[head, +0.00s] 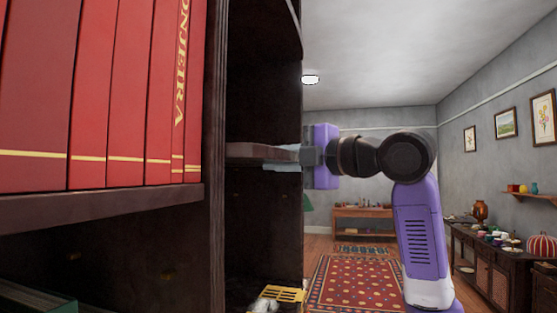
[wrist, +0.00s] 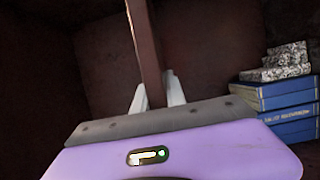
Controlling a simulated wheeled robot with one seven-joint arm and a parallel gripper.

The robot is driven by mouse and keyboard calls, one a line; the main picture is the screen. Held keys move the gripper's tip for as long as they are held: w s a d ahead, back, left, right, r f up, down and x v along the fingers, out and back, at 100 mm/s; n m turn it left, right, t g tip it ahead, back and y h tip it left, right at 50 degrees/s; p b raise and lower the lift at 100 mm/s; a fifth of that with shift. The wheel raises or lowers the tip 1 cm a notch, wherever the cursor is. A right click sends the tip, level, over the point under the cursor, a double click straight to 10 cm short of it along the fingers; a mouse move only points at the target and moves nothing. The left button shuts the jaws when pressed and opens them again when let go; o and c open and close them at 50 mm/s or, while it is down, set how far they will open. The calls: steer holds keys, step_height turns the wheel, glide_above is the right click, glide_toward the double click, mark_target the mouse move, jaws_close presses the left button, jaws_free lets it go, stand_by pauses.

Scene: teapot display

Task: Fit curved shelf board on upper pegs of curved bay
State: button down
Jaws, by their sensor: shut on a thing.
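My gripper (head: 286,156) is shut on the edge of the curved shelf board (head: 255,150) and holds it level inside the dark bay (head: 262,103). In the wrist view the board (wrist: 145,45) runs away from between the two pale fingers (wrist: 157,98) into the bay. In the head view the board's left end passes behind the bookcase upright. Small peg-like spots show on the bay wall below the board. I cannot tell whether the board touches any pegs.
Blue books (wrist: 290,108) with a speckled object (wrist: 285,62) lie stacked in the bay. A yellow slotted item (head: 285,294) is at the bay's bottom. A sideboard (head: 490,260) stands at right.

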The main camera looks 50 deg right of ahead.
steer(key=shift+w+a+r, duration=0.1)
steer(key=shift+w+a, duration=0.15)
steer(key=shift+w, duration=0.25)
steer(key=shift+w+a+r, duration=0.1)
steer(key=shift+w+a, duration=0.1)
steer(key=shift+w, duration=0.3)
steer(key=c, duration=1.3)
jaws_free()
steer(key=shift+f, duration=0.1)
steer(key=shift+f, duration=0.2)
steer(key=s+b, duration=0.2)
steer(key=s, duration=0.5)
steer(key=shift+s+r, duration=0.15)
steer(key=shift+s, duration=0.25)
